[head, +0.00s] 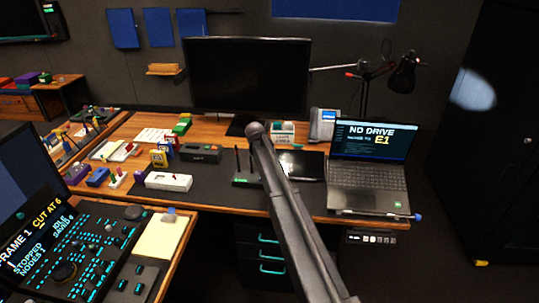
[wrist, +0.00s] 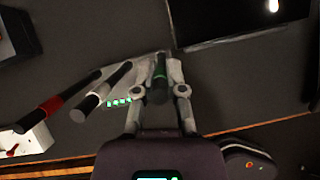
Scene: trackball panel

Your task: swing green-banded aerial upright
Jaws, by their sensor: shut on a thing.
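The green-banded aerial (wrist: 158,94) is dark with a green band and stands between my fingers in the wrist view. My gripper (wrist: 161,66) is shut on it, one finger on each side. The aerial looks foreshortened, so its exact tilt is hard to tell. To its left are a white-banded aerial (wrist: 116,80) and a red-banded aerial (wrist: 50,111), both slanting in the picture. Small green lights (wrist: 119,101) glow beside them. In the head view, the dark aerial base (head: 245,181) shows left of my arm, with thin upright aerials. My arm hides my gripper there.
A laptop (head: 368,186) stands to the right, with a dark tablet-like panel (head: 300,165) between it and the base. A large monitor (head: 247,75) stands behind. A white box (head: 168,181) lies to the left. Bare dark mat (head: 225,198) lies in front of the base.

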